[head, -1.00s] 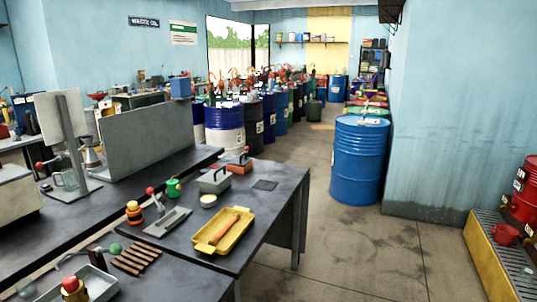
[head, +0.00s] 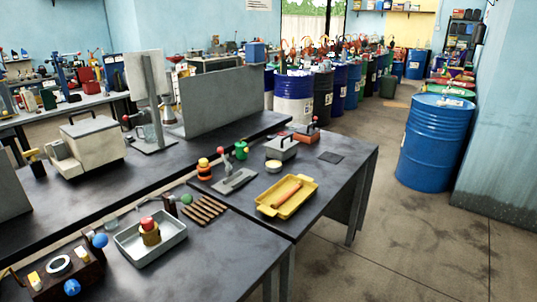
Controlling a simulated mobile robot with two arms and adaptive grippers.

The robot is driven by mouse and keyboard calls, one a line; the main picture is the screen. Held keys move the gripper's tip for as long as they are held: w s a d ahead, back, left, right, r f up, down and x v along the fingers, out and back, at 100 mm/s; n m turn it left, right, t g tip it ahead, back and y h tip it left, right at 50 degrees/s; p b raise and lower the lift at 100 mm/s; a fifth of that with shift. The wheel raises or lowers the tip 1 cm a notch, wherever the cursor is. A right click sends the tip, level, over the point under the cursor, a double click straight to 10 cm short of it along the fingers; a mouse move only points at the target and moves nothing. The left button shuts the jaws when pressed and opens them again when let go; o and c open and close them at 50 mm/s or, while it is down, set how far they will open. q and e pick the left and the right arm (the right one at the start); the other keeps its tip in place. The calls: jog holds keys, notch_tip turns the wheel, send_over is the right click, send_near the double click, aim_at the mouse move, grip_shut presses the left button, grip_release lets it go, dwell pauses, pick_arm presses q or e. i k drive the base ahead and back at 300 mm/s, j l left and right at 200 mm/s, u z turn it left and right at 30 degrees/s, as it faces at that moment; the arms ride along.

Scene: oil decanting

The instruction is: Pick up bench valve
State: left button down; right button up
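I cannot tell for certain which item is the bench valve. One valve-like piece, a brass-coloured body with a red knob (head: 149,230), stands upright in a grey metal tray (head: 170,252) on the near bench. A stacked yellow, red and dark piece (head: 204,170) stands beyond it. A small green piece with a yellow spout (head: 241,151) stands further back on the bench. Neither of my grippers shows in the head view, and nothing is seen held.
Wooden slats (head: 205,210) lie beside the tray. A yellow tray (head: 270,208) holds an orange-brown rod. A brown box with blue knobs (head: 65,275) is at lower left. A grey upright panel (head: 222,100) stands behind. Open floor and a blue drum (head: 436,145) lie right.

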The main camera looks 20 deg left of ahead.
aim_at(152, 237)
jog(key=u, duration=1.4)
jog(key=i+l+u, duration=0.1)
jog(key=l+u, duration=0.65)
jog(key=i+j, duration=0.05)
jog(key=j, duration=0.05)
